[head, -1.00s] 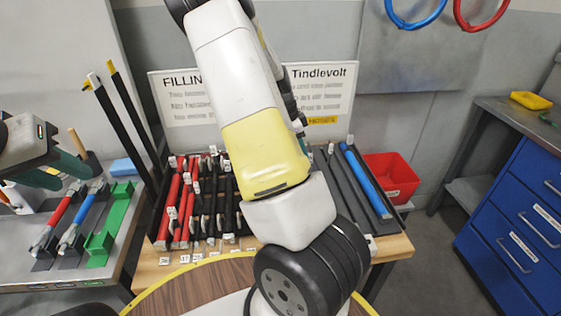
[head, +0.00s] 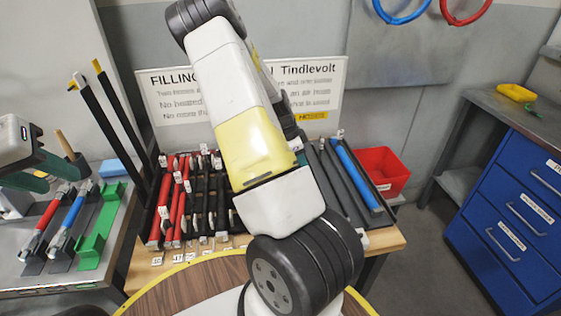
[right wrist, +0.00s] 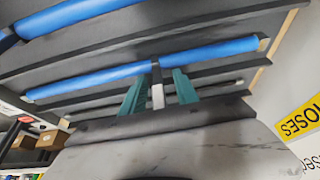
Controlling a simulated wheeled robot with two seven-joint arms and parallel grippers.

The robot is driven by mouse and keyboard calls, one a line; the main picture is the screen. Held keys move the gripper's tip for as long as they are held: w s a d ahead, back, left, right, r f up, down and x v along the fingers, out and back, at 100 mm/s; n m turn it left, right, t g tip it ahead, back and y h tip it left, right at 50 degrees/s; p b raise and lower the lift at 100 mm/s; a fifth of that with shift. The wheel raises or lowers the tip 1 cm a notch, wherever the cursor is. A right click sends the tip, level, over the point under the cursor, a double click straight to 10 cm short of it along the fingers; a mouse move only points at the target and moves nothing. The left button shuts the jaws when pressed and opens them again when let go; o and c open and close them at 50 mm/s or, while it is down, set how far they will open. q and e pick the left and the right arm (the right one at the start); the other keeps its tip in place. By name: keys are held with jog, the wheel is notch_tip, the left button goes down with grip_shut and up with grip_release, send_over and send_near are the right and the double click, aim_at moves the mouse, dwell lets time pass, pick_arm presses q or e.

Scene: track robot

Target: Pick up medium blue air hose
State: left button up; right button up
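A blue hose (head: 357,175) lies lengthwise in a dark slotted rack (head: 330,190) on the wooden table, right of the red and black hoses. In the right wrist view one blue hose (right wrist: 150,68) crosses in front of my right gripper (right wrist: 160,90). Its teal fingers are apart, with a dark and white tag between them, and I cannot tell if they touch the hose. A second blue hose (right wrist: 70,16) lies in a further slot at the upper left. My left gripper (head: 45,170) is at the far left, above the tool bench.
Red hoses (head: 172,200) and black hoses (head: 207,200) fill the rack's left part. A red bin (head: 382,172) stands right of it. A blue drawer cabinet (head: 515,215) is at the right. Tools and a green holder (head: 100,225) lie on the left bench. The floor between rack and cabinet is clear.

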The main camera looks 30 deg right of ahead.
jog(key=shift+c, duration=0.5)
grip_shut()
dwell(0.8)
